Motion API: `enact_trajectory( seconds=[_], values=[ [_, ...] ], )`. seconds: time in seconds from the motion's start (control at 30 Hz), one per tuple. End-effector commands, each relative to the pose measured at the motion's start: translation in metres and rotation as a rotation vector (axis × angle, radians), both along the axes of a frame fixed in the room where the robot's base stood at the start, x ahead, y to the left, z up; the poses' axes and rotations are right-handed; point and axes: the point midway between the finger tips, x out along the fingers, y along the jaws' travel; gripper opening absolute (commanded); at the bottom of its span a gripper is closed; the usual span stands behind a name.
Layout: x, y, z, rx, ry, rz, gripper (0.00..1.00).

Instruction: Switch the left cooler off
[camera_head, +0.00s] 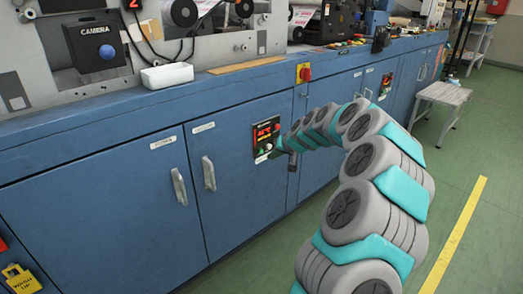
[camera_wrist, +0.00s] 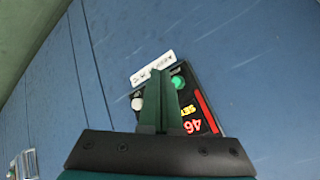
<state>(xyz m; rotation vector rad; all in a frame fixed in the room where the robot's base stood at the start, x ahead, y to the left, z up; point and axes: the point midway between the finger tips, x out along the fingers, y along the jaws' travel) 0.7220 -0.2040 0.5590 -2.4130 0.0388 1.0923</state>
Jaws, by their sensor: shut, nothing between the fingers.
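A black cooler control panel (camera_head: 262,142) with a red display is set in the blue cabinet front, in the middle of the head view. In the wrist view the panel (camera_wrist: 207,107) appears tilted, with red digits reading 46, a lit green round button (camera_wrist: 178,81), a pale round knob (camera_wrist: 137,103) and a white label plate (camera_wrist: 152,68). My gripper (camera_wrist: 157,72) is shut and empty, its fingers in front of the panel between the green button and the knob. They hide part of the panel. I cannot tell whether they touch it.
A similar panel (camera_head: 386,84) sits further right on the cabinet. A red emergency knob on a yellow plate (camera_head: 304,73) is above. Cabinet doors with grey handles (camera_head: 209,173) are to the left. A white step stool (camera_head: 440,106) stands at right. Green floor is clear in front.

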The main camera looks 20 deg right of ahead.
Motion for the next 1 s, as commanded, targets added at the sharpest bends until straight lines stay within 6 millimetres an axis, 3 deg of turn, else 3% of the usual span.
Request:
enact_trajectory(
  seconds=[0.3, 1.0],
  values=[
    [0.018, 0.007, -0.002, 0.002, 0.001, 0.001, 0.00],
    [0.019, 0.007, -0.001, 0.002, 0.001, 0.000, 0.00]
  ],
)
